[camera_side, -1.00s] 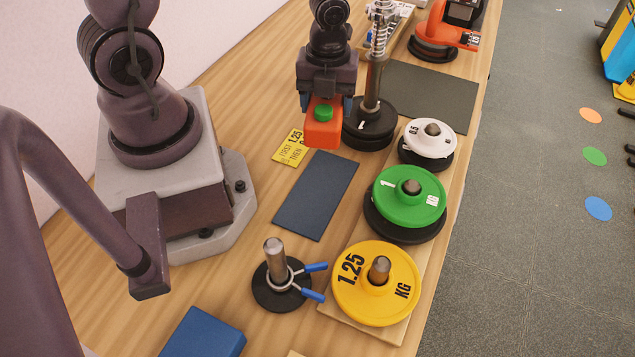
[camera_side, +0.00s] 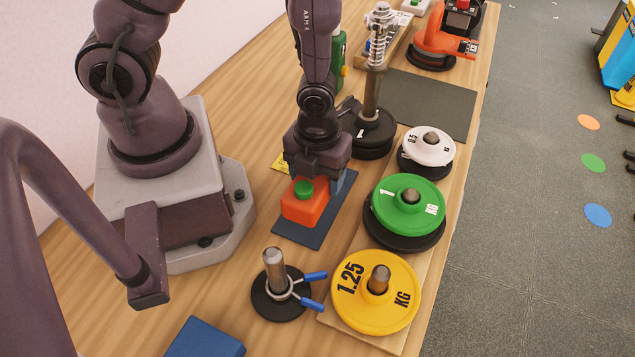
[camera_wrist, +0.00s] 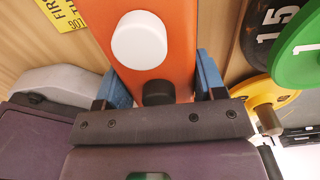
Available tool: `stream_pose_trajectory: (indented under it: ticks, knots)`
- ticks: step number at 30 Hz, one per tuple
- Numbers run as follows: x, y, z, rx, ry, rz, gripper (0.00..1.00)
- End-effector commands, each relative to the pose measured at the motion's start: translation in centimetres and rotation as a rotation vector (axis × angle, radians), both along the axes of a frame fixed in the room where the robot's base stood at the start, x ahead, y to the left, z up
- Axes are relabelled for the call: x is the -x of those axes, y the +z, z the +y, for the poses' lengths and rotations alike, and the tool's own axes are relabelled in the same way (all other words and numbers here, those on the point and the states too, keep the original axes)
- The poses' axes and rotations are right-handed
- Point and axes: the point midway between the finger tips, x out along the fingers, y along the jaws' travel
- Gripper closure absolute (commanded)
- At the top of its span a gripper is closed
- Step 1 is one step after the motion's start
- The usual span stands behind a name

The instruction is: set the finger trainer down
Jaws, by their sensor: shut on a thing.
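The finger trainer (camera_side: 302,208) is an orange block with a green button facing the side camera. My gripper (camera_side: 320,187) is shut on it with its blue fingers, one on either side. The trainer is low over the dark blue mat (camera_side: 289,233); whether it touches the mat I cannot tell. In the wrist view the finger trainer (camera_wrist: 178,60) shows a white and a black button between my gripper's fingers (camera_wrist: 162,88). The trainer and arm hide much of the mat.
To the right, a wooden board (camera_side: 342,323) carries yellow, green and white plates on pegs. A small peg stand with a blue-handled collar (camera_side: 278,290) is in front. A tall post on black plates (camera_side: 371,130) stands behind. A yellow card (camera_side: 281,162) is partly hidden.

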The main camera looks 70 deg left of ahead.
Motion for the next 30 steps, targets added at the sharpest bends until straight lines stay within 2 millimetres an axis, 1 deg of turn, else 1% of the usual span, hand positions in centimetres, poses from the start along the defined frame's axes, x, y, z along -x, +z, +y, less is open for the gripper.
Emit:
stream_pose_trajectory:
  ticks: [1,3,6,18,19,22,30]
  knots:
    - [0.0,-0.8,0.0,-0.001,-0.001,0.005,0.74]
    - [0.1,-1.7,0.0,0.000,-0.001,0.006,0.74]
    - [0.0,-2.4,0.0,-0.001,0.000,0.004,0.74]
    - [0.0,-2.9,0.0,-0.001,0.001,0.001,0.74]
    - [0.0,-2.9,0.0,0.000,0.001,0.001,0.34]
    - [0.0,-2.9,0.0,0.000,0.001,0.000,0.11]
    - [0.0,-2.8,0.0,0.000,0.001,0.000,0.11]
